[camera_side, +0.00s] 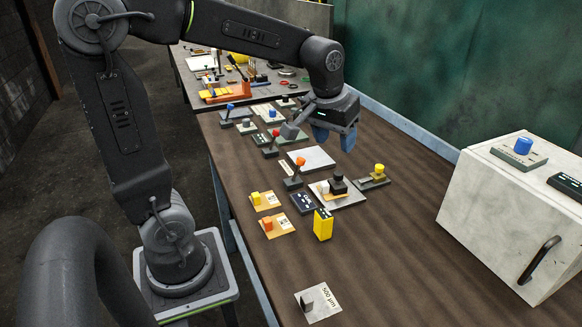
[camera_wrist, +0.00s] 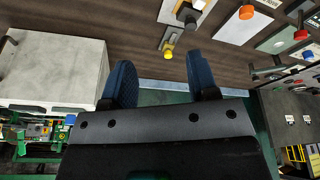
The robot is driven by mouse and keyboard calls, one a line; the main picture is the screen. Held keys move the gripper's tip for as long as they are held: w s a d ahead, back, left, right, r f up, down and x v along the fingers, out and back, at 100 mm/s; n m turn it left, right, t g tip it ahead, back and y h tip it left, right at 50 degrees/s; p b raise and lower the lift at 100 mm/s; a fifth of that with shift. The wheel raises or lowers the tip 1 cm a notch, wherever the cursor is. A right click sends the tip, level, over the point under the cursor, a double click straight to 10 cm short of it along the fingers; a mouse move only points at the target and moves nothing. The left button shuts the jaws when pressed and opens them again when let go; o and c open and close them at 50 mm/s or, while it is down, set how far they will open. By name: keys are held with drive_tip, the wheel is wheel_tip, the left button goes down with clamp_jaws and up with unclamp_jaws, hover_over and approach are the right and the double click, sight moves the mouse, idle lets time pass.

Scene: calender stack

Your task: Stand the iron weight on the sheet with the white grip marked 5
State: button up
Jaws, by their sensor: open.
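A black knobbed block that looks like the iron weight (camera_side: 338,184) stands on a pale plate with a tan sheet (camera_side: 352,198) in mid-table; a dark knob, likely the same weight, shows in the wrist view (camera_wrist: 187,14). A white sheet printed "500 µm" (camera_side: 325,305) lies at the table's near end, with a small dark upright piece on it. I cannot make out a white grip marked 5. My gripper (camera_side: 335,137) is open and empty above the table, behind the weight; its two blue fingers show apart in the wrist view (camera_wrist: 162,82).
A yellow block (camera_side: 323,225) stands near the weight. A white cabinet (camera_side: 500,215) stands at right. The near table is mostly clear.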

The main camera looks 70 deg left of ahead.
drive_tip(key=s+d+m+t+h, duration=0.1)
drive_tip(key=s+d+m, duration=0.4)
drive_tip(key=s, duration=0.9)
drive_tip(key=shift+d+t, duration=0.8)
drive_tip(key=shift+d, duration=0.4)
